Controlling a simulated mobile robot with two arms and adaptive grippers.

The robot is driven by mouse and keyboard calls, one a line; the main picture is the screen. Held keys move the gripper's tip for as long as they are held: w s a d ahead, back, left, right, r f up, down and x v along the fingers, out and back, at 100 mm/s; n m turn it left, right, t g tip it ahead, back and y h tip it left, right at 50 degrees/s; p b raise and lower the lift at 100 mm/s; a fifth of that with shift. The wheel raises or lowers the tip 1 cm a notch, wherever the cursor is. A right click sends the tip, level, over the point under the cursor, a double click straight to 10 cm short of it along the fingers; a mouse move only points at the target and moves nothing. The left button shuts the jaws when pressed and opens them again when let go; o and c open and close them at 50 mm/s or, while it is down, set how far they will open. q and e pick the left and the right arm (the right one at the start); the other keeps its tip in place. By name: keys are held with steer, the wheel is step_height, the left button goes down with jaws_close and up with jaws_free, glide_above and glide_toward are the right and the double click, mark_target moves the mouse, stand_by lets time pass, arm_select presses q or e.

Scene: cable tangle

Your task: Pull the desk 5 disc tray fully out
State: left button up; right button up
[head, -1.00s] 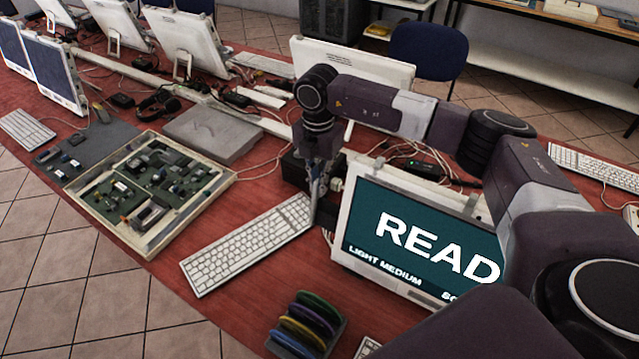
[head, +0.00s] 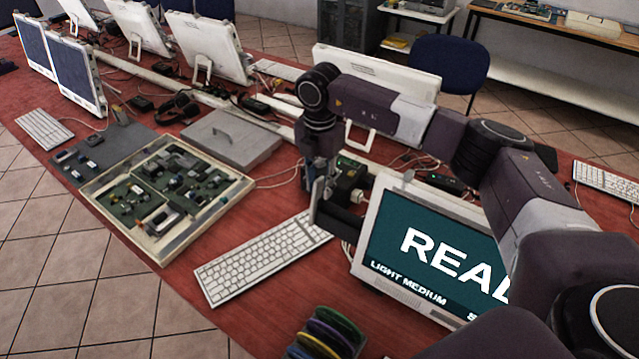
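The monitor reading "READ" (head: 437,262) stands at the right centre; I take it to be at desk 5, though no desk number is readable. My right gripper (head: 318,203) points down just left of the monitor, over the right end of the white keyboard (head: 262,258). A dark flat bar (head: 341,216) spans the gap between the fingers and the monitor's left side. It may be the disc tray, but I cannot tell for sure. The fingers are small and seen edge-on, so their opening and any grip are unclear. My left gripper is out of view.
A dark box with a green part (head: 350,175) and loose cables sit behind the gripper. An open tray of circuit boards (head: 160,250) and a grey flat case (head: 232,140) lie left. Coloured discs in a rack (head: 325,335) stand at the front.

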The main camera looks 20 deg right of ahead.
step_height(320, 180, up, 12)
stand_by(0.6)
